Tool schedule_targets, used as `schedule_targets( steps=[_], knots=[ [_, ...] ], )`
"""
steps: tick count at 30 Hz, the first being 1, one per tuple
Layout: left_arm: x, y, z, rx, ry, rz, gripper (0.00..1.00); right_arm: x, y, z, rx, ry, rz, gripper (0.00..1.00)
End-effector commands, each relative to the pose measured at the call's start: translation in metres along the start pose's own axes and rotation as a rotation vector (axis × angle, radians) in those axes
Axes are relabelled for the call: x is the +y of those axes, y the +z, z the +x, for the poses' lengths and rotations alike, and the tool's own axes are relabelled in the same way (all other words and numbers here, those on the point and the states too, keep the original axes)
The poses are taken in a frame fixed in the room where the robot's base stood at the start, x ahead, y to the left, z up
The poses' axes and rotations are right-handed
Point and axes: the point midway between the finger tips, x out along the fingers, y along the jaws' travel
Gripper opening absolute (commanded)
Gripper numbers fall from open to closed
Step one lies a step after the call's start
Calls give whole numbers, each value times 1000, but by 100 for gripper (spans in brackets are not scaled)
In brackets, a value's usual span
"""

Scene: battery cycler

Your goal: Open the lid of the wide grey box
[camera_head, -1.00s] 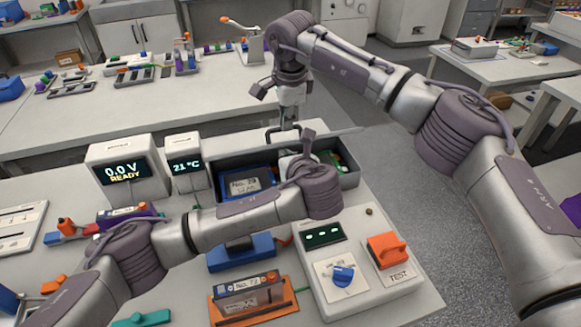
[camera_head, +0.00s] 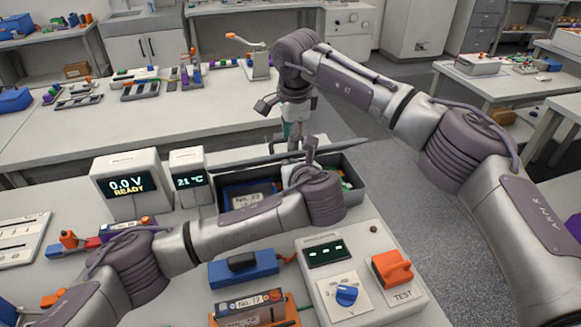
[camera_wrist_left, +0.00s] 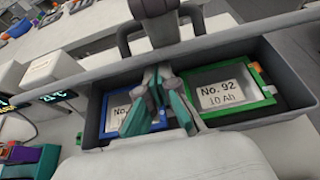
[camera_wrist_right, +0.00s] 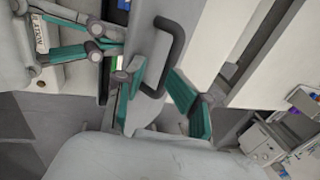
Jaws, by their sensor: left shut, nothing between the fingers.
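The wide grey box (camera_head: 355,190) stands at the back of the near bench. Its lid (camera_head: 235,163) is raised, seen nearly edge-on, and leaves the inside visible. The lid's dark handle (camera_wrist_right: 178,45) shows in the right wrist view. My right gripper (camera_wrist_right: 153,72) is open at the handle; whether it touches is unclear. My left gripper (camera_wrist_left: 158,75) is shut and empty over the box opening, close to the lid's near edge; contact is unclear. In the head view my left forearm hides part of the box and the left fingers.
A blue-framed battery (camera_wrist_left: 117,112) and a green-framed battery (camera_wrist_left: 225,95) lie in the box. Left of it stand a voltage display (camera_head: 128,185) and a temperature display (camera_head: 188,180). A tester with an orange switch (camera_head: 392,268) and blue knob (camera_head: 347,295) stands in front.

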Motion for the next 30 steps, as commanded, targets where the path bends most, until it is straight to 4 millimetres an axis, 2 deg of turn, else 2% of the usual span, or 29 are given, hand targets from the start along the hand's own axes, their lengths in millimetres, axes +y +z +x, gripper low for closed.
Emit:
schedule_targets(
  steps=[1, 13, 17, 20, 30],
  knots=[
    [2, 6, 3, -15, 5, -6, 0, 6, 0, 10, 3, 22, -2, 37],
    [3, 6, 3, -14, 9, -5, 0, 6, 0, 9, 4, 23, -3, 37],
    [4, 6, 3, -14, 10, -5, 0, 6, 0, 2, 4, 22, -3, 37],
    [4, 6, 3, -13, 10, -5, 0, 5, -1, -12, 4, 18, -3, 37],
    [2, 2, 2, -7, 4, -2, 0, 3, 0, -86, 2, 6, -2, 37]
  ],
)
